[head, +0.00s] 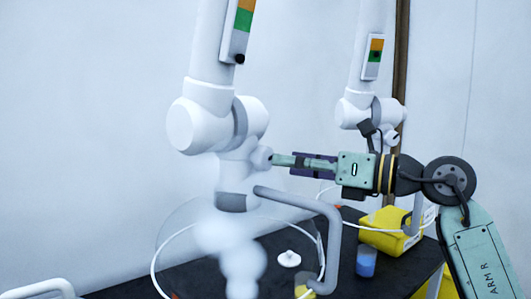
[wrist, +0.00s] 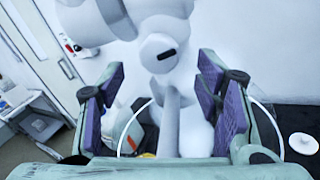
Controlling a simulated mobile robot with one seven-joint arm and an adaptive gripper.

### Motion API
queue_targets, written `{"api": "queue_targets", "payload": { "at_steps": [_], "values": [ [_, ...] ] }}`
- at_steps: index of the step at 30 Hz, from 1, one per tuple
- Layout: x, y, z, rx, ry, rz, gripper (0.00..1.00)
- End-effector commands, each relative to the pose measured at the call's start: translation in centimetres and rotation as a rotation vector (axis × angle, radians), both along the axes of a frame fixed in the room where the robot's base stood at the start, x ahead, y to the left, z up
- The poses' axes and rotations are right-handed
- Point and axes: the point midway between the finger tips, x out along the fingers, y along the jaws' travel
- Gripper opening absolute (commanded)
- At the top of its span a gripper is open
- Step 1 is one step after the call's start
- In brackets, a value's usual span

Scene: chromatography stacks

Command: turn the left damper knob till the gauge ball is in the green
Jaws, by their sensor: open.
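The left damper knob (head: 262,157) is a round white knob on the joint of the left white duct. In the wrist view the knob (wrist: 160,52) shows a dark mark on its face and lies ahead, between the fingertips. My gripper (head: 287,161) comes from the right with its tips close to the knob; contact cannot be told. Its purple-padded jaws (wrist: 162,72) are open, one to each side, and empty. The left gauge (head: 240,28) has orange on top, green in the middle and pale grey below. Its black ball (head: 239,58) sits in the pale part, below the green.
A second duct with its own gauge (head: 374,58) and knob (head: 392,137) stands behind to the right. A grey bent tube (head: 332,235) rises below my gripper. The black bench (head: 200,280) holds yellow boxes (head: 390,238), a blue-filled cup (head: 366,262) and a white cap (head: 289,259). Whitish vapour hangs under the left duct.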

Motion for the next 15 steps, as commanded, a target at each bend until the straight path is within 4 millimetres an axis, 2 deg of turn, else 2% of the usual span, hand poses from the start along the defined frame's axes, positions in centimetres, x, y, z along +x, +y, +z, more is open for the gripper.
{"api": "queue_targets", "payload": {
  "at_steps": [3, 7, 15],
  "values": [
    [1.1, 2.1, 0.4, -0.001, -0.001, 0.003, 0.58],
    [2.0, 3.8, 0.3, 0.001, 0.0, 0.003, 0.58],
    [2.8, 5.1, 0.1, 0.002, -0.001, 0.0, 0.58]
  ]
}}
